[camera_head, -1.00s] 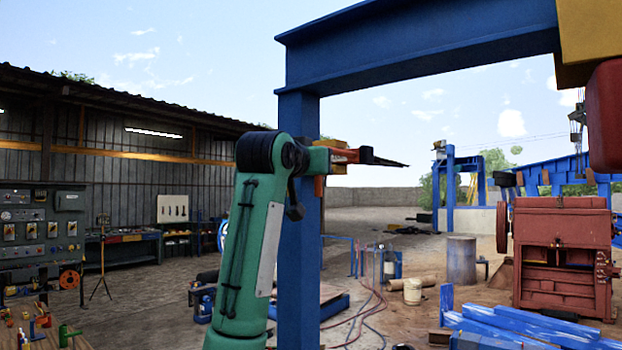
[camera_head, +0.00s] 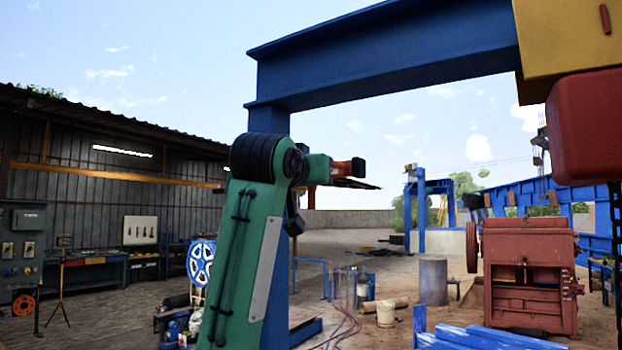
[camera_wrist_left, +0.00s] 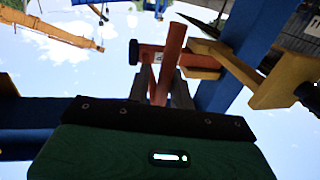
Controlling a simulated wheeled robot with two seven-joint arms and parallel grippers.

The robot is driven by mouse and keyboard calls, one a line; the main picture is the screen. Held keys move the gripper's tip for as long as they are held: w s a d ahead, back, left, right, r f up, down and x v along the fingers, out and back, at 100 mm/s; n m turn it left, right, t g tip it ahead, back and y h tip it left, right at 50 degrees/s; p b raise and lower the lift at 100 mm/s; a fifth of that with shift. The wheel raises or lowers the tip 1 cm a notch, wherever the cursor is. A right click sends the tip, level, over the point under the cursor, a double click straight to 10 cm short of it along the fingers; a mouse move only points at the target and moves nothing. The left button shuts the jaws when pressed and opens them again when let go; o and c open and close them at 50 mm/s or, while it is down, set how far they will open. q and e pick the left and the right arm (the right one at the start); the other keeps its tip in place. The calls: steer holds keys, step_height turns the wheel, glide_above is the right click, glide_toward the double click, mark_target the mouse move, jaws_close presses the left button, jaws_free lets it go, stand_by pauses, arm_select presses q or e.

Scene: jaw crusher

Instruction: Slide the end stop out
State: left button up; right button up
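My left gripper (camera_wrist_left: 163,92) shows in the left wrist view with its grey fingers on either side of an orange-red bar, apparently the end stop (camera_wrist_left: 173,48). The fingers look shut on it, though the contact is partly hidden. The piece has a crossbar with a black round end at its left. A yellow bracket (camera_wrist_left: 265,90) on a blue beam is close to its right. My right gripper is out of view.
The blue gantry column (camera_head: 268,120) and top beam (camera_head: 390,55) are close to my left arm. A yellow and red hoist (camera_head: 588,130) hangs at the upper right. A red jaw crusher (camera_head: 525,265) and blue beams (camera_head: 485,338) stand lower right. Open yard lies between.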

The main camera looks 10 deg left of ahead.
arm_select(q)
steer(key=shift+s+d, duration=0.1)
steer(key=shift+s, duration=0.05)
steer(key=s+a+b, duration=0.2)
steer(key=s+b, duration=0.5)
steer(key=s, duration=0.6)
steer(key=shift+s, duration=0.25)
steer(key=shift+w+a, duration=0.1)
steer(key=shift+a, duration=0.05)
